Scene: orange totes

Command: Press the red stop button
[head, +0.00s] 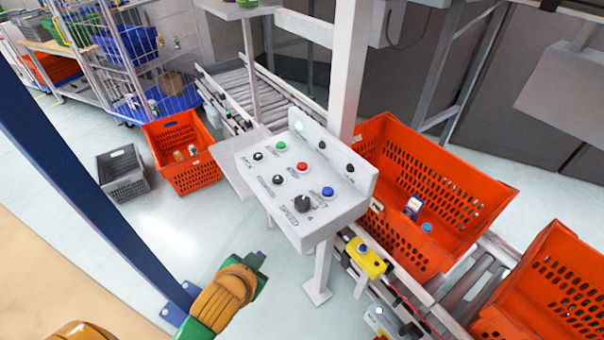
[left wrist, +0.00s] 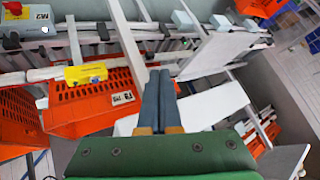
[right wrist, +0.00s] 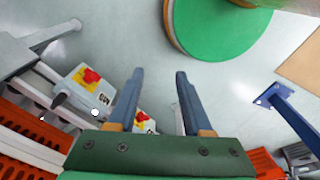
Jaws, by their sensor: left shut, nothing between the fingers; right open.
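The red stop button (head: 302,167) is on the sloping face of a white control panel (head: 258,205), in the head view. A green button (head: 278,146) lies to its upper left and a blue button (head: 328,191) to its lower right. My left gripper (head: 256,261) is low in the head view, below the panel's front edge in the picture and apart from the button. In the left wrist view its fingers (left wrist: 158,73) are shut and empty. My right gripper (right wrist: 159,75) is open and empty in the right wrist view; it does not show in the head view.
A black speed knob (head: 302,203) and black buttons share the panel. A white post (head: 348,70) stands behind it. Orange totes (head: 450,190) sit on the right-hand conveyor. Grey boxes with red buttons on yellow (right wrist: 88,76) show in the right wrist view.

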